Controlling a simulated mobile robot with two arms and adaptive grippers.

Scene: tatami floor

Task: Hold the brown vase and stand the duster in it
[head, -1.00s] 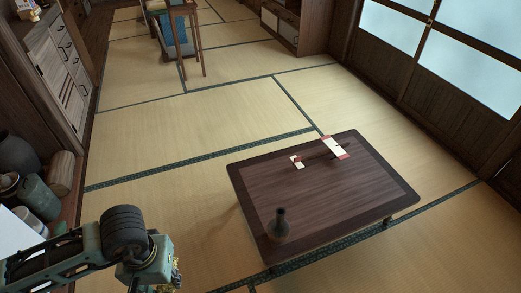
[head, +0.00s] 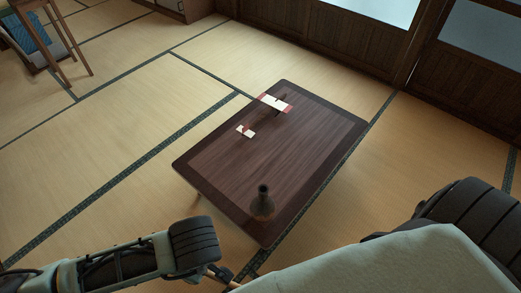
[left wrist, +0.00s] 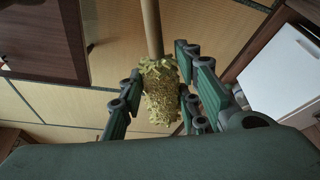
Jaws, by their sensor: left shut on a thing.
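The brown vase (head: 263,205) stands upright on the near end of the low dark table (head: 250,160), with its narrow neck up. My left gripper (head: 226,277) is low in the head view, apart from the vase and nearer to me than the table. In the left wrist view my left gripper (left wrist: 155,105) is shut on the duster (left wrist: 160,85). Its yellow-green fluffy head is between the fingers and its pale wooden handle runs up out of the picture. My right arm crosses the lower right of the head view, but its gripper does not show.
A red-and-white card (head: 275,103) with a dark thin thing on it and a small red-and-white piece (head: 245,131) lie towards the table's far end. Tatami floor around the table is clear. A wooden chair (head: 55,40) stands far left.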

